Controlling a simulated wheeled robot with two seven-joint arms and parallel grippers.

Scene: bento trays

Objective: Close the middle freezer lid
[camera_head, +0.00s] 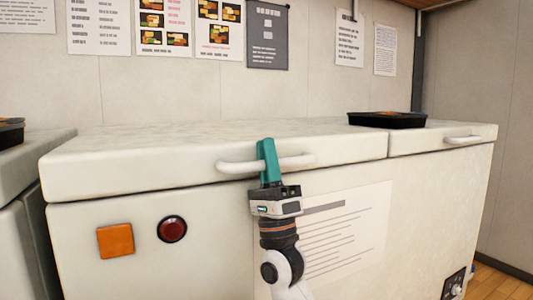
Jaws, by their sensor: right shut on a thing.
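The middle freezer's wide white lid (130,157) lies flat on the white freezer body (205,260), with only a thin seam showing along the front. A white bar handle (300,162) runs along the lid's front face. My right gripper (267,158) has teal fingers and comes up from below. It is shut on the handle near its middle, and the fingers hide part of the bar. My left gripper is out of view.
A black bento tray (388,120) rests on top near the narrower right lid (425,138), which has its own handle (463,140). An orange square (115,241) and a round red button (172,229) are on the front. Another freezer (20,170) stands at left.

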